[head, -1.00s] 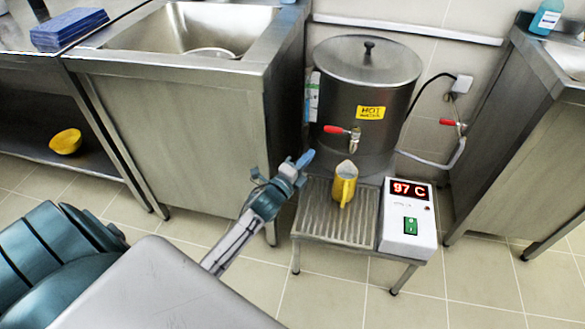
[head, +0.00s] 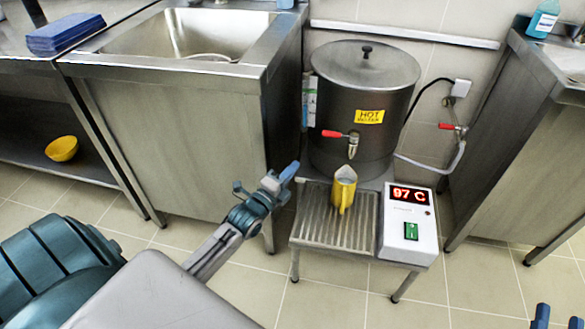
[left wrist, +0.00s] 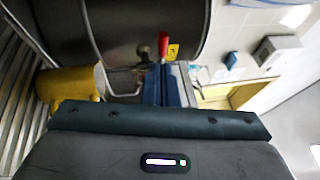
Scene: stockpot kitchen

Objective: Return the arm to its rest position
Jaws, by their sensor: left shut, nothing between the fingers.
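My left gripper (head: 289,172) is shut and empty, left of the yellow jug, in front of the sink cabinet. Its closed blue fingers (left wrist: 168,85) also show in the left wrist view. The yellow jug (head: 343,192) stands upright on the slatted grate (head: 325,230) below the boiler's tap (head: 353,148), apart from the gripper; it also shows in the left wrist view (left wrist: 70,84). My right gripper (head: 559,315) shows only as two blue fingertips, spaced apart, at the bottom right corner.
The steel hot water boiler (head: 360,100) stands behind the grate, with a red tap handle. A white control box (head: 408,232) reading 97 C sits right of the grate. The sink cabinet (head: 185,140) is at left, another cabinet (head: 520,150) at right. Floor in front is clear.

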